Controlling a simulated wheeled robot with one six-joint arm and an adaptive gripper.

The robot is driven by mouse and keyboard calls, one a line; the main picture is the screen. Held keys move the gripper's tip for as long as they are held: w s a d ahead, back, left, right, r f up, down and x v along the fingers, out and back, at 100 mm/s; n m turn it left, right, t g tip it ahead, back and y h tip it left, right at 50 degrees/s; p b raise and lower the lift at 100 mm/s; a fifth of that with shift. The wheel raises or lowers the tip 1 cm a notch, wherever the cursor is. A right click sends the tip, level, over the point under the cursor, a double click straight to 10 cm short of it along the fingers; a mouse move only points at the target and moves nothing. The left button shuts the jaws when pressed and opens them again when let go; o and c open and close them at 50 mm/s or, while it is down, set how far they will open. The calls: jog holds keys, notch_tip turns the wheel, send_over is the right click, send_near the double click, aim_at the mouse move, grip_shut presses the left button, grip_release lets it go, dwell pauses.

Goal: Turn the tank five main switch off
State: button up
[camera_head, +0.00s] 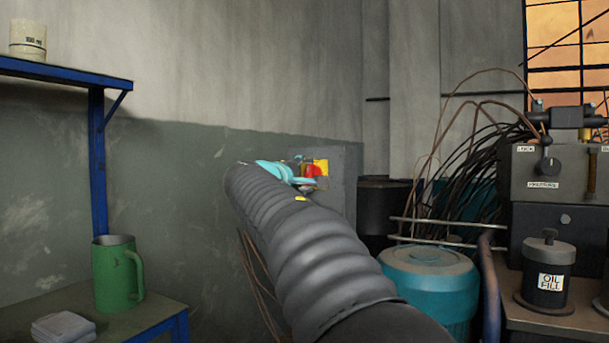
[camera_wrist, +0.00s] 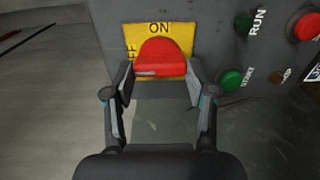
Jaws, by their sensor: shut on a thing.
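A red switch knob (camera_wrist: 162,56) sits on a yellow plate (camera_wrist: 181,35) on a grey panel in the wrist view. The plate reads ON at the top, and letters ending in FF run up its left side. My gripper (camera_wrist: 158,82) has one finger on each side of the knob and is shut on it. Which label the knob points to is unclear. In the head view the knob (camera_head: 312,171) shows on the grey switch box (camera_head: 343,190), with my gripper (camera_head: 290,175) in front of it. No tank number is readable.
Green buttons (camera_wrist: 230,80) and a red button (camera_wrist: 307,25) lie right of the knob. In the head view, a green mug (camera_head: 117,275) stands on a bench at left. A teal drum (camera_head: 430,285) and a cabled machine (camera_head: 545,175) stand at right.

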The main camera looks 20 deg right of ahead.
dwell(0.3)
jog(key=o, duration=1.2)
jog(key=shift+c, duration=0.2)
jog(key=v, duration=1.2)
